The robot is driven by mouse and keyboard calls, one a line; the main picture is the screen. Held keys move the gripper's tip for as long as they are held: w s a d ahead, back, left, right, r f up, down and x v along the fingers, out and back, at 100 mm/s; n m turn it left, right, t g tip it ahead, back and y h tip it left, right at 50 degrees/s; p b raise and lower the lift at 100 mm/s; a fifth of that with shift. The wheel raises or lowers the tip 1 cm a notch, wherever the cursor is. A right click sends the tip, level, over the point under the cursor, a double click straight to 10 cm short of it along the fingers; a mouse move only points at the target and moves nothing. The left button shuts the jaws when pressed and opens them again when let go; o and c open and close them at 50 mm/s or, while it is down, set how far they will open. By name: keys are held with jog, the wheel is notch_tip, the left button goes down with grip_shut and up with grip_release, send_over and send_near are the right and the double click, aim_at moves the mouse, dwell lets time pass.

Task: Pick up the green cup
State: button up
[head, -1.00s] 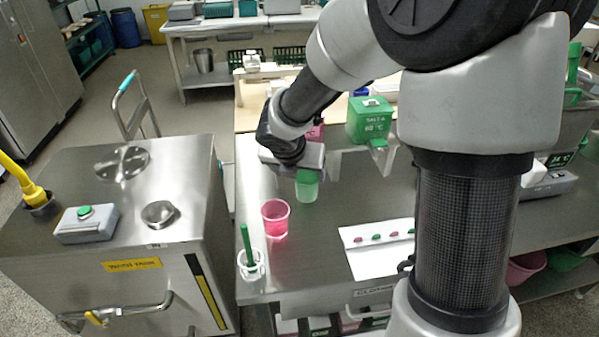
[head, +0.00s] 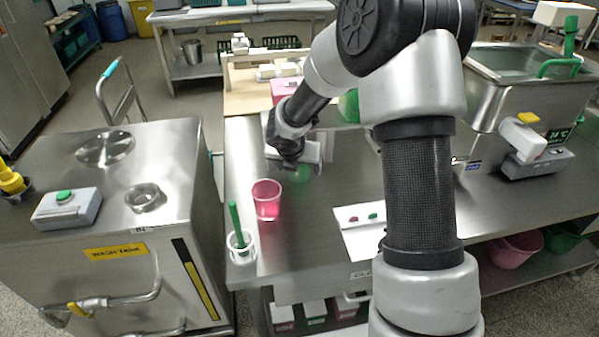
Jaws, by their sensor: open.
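The green cup (head: 299,175) is a small translucent cup standing on the steel table, just behind and right of the pink cup. My gripper (head: 300,163) is directly above it, pointing down, and covers its upper part. The gripper is open. Its fingertips are hard to make out, so I cannot tell whether they reach around the cup.
A pink cup (head: 267,200) stands close to the front left of the green one. A clear holder with a green stick (head: 236,226) is at the table's left edge. A white sheet (head: 362,235) lies to the right. The wash tank (head: 165,180) stands left of the table.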

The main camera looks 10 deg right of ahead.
jog(key=shift+w+d+f, duration=0.1)
jog(key=shift+w+f, duration=0.05)
jog(key=shift+f, duration=0.1)
jog(key=c, duration=1.3)
jog(key=shift+r, duration=0.1)
jog(key=shift+r+p, duration=1)
jog(key=shift+r, duration=0.65)
jog(key=shift+s+r, duration=0.1)
jog(key=shift+s, duration=0.1)
jog(key=s+b, duration=0.2)
jog(key=s, duration=1.5)
jog(key=shift+s+b, duration=0.3)
jog(key=shift+b, duration=0.1)
